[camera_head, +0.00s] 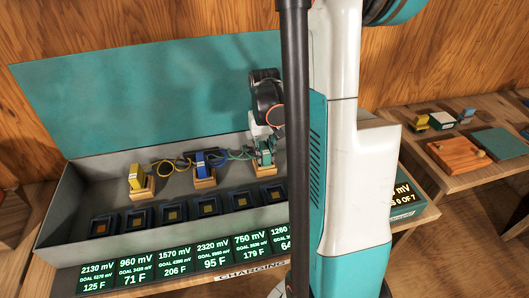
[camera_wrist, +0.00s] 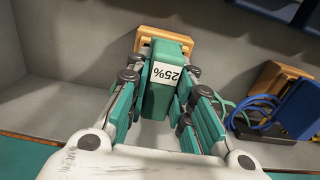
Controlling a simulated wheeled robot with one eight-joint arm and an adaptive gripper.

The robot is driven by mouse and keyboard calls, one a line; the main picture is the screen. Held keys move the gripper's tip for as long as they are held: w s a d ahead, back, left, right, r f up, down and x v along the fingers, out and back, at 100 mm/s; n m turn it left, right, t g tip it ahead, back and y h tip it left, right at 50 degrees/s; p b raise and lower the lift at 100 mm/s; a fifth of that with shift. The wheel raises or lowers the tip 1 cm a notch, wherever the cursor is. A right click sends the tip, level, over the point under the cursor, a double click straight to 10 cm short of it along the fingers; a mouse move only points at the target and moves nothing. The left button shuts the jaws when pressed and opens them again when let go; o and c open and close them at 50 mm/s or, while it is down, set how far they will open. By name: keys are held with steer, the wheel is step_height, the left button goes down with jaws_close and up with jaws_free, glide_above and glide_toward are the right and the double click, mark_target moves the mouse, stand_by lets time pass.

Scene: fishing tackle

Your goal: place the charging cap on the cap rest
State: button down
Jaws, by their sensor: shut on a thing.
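A yellow cap (camera_head: 136,176) and a blue cap (camera_head: 202,161) sit on wooden rests to the left, with cables near them. Several dark sockets (camera_head: 168,214) line the grey case (camera_head: 65,205). Displays stand in front. A side table (camera_head: 425,125) is at right.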

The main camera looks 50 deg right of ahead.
mark_target(265, 147)
steer(key=shift+f, duration=0.2)
steer(key=c, duration=1.4)
jaws_free()
steer(key=shift+r, duration=0.1)
step_height(265, 147, up, 12)
steer(key=p, duration=0.4)
steer(key=shift+r, duration=0.15)
